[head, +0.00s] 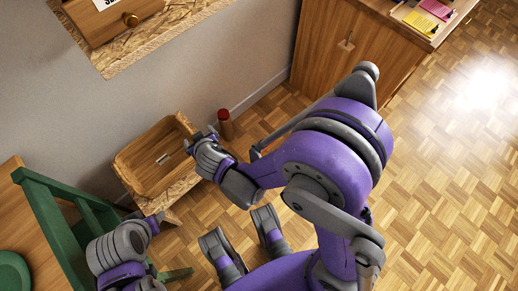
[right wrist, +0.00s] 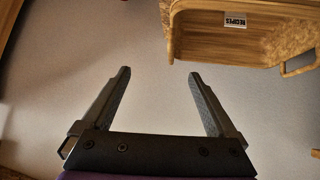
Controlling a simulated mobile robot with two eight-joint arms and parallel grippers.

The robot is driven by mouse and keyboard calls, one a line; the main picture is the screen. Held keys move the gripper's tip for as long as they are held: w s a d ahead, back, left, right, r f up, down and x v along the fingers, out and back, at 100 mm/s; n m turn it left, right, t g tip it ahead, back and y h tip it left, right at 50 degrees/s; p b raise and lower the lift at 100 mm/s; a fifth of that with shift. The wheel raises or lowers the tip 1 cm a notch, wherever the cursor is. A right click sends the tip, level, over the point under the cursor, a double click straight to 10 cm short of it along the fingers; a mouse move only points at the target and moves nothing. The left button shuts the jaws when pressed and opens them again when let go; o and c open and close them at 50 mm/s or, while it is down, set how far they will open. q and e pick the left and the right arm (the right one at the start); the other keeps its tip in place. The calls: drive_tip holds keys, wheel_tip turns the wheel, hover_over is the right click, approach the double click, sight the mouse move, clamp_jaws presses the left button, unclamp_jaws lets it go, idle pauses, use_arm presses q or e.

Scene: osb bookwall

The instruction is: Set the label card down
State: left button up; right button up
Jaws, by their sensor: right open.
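A small white label card (right wrist: 233,20) reading "RECIPES" shows at the wooden tray (right wrist: 205,58) in the right wrist view. The tray also shows in the head view (head: 130,163), with a small pale piece (head: 163,158) inside that is too small to read. My right gripper (right wrist: 158,73) is open, with nothing between its fingers, apart from the card. In the head view my right gripper (head: 198,140) is beside the tray's right end. My left gripper (head: 155,220) is low at the left, near the green frame; its fingers are not clear.
The tray rests on a small wooden stand (head: 180,190) by the wall. A dark red cylinder (head: 225,122) stands behind my right gripper. A green wooden frame (head: 45,215) is at the left. A wooden cabinet (head: 330,45) stands at the back. The parquet floor (head: 450,190) at right is clear.

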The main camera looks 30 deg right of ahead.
drive_tip(key=s+d+r+m+g+h, duration=0.1)
drive_tip(key=s+d+r, duration=0.2)
drive_tip(key=s+d, duration=0.25)
drive_tip(key=s+d+r+g, duration=0.2)
drive_tip(key=s+d+r, duration=0.15)
drive_tip(key=d, duration=0.35)
drive_tip(key=s+d+r+g, duration=0.1)
drive_tip(key=s+d+g, duration=0.1)
drive_tip(key=s, duration=0.9)
drive_tip(key=shift+s+d+r+m+y, duration=0.25)
drive_tip(key=shift+s+d+m+y, duration=0.1)
drive_tip(key=shift+d, duration=0.35)
